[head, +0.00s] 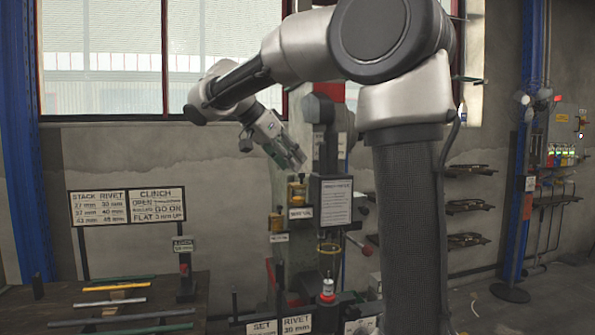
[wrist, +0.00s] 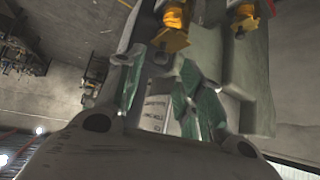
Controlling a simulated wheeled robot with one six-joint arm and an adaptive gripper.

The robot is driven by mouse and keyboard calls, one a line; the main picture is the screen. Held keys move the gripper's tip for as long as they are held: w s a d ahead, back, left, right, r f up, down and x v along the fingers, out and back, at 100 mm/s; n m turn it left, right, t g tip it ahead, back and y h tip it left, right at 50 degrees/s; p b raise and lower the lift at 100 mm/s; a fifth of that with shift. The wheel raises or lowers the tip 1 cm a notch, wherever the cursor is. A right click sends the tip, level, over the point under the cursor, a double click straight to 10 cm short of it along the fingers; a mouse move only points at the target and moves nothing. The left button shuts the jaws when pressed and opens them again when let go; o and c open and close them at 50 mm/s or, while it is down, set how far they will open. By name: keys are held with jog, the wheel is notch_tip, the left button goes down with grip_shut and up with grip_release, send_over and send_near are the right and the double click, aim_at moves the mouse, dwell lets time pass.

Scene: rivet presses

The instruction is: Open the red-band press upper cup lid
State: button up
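The press with a red band (head: 330,92) at its top stands in the middle of the head view, partly behind my arm. Its upper cup (head: 297,191) is amber, with a small label plate below it. A lower amber cup (head: 279,224) sits further down to the left. My gripper (head: 294,160) is just above the upper cup, tilted down to the right, with a visible gap to it. In the wrist view my gripper (wrist: 163,92) has its green-padded fingers apart, with nothing gripped. Two amber cups show at the top, one left (wrist: 172,28) and one right (wrist: 243,15); I cannot tell which is the upper one, nor the lid's state.
A white notice board (head: 336,201) hangs right of the upper cup, close to my gripper. A bench (head: 100,315) with several coloured bars and signs (head: 127,206) stands at the left. Wall racks (head: 468,206) are at the right.

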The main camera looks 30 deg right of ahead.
aim_at(299, 184)
jog(key=shift+x, duration=2.3)
grip_shut()
